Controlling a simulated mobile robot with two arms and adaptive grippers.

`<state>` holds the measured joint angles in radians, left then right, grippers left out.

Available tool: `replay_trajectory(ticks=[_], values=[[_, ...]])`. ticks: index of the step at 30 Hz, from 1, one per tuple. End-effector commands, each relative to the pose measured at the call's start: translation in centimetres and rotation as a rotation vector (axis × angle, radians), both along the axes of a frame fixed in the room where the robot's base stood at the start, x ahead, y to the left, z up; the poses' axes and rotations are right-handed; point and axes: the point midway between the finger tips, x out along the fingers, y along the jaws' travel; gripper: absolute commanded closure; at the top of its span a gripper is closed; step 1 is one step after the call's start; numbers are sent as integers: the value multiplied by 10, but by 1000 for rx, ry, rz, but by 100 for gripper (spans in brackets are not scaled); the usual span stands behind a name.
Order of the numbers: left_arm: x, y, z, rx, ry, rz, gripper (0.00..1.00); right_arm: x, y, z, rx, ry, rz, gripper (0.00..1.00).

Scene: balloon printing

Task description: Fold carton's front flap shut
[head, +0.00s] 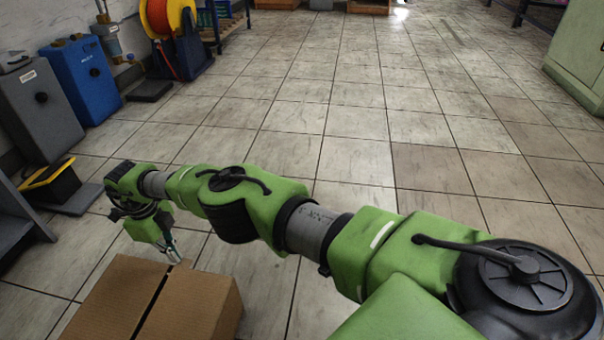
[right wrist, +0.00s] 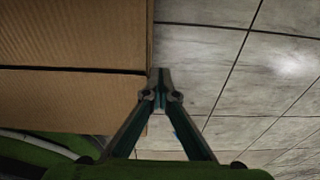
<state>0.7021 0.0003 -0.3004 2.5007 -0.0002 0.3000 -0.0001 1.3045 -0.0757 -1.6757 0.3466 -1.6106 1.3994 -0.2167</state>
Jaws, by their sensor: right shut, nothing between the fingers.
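The brown cardboard carton (head: 198,300) stands at the lower left of the head view. Two top flaps lie about flat, with a narrow dark gap between them. The carton also fills the upper left of the right wrist view (right wrist: 70,35), where the gap runs in from the left. My right gripper (head: 174,256) is shut and empty at the carton's far edge. In the right wrist view its fingertips (right wrist: 160,78) meet beside the carton edge, near the gap's end; I cannot tell whether they touch the cardboard. My left gripper is not in view.
A grey box (head: 38,108) and a blue box (head: 82,78) stand along the left wall. An orange reel (head: 158,16) is beyond them. A black and yellow item (head: 50,182) lies at left. A pale green cabinet (head: 580,55) is at far right. The tiled floor between is clear.

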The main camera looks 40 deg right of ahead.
Motion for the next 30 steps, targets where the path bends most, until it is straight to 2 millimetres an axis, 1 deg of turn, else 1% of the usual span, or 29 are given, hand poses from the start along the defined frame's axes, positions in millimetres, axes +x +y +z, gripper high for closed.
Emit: replay_trajectory(ticks=[1, 4, 10, 16, 19, 23, 30], values=[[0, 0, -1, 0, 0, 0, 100, -2, 3, -7, 5, 2, 3, 100], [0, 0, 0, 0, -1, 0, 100, -3, 3, -5, 5, 2, 3, 100], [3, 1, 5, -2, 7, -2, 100, -2, 3, 5, 5, 2, 3, 100], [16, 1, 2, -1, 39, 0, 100, -2, 2, 12, 5, 1, 4, 100], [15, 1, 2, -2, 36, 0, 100, 0, 2, 17, 4, 0, 3, 100], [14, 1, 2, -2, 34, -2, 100, 2, 4, 36, 5, -1, 5, 100], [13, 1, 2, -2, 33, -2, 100, 6, 8, 87, 6, -2, 5, 100]])
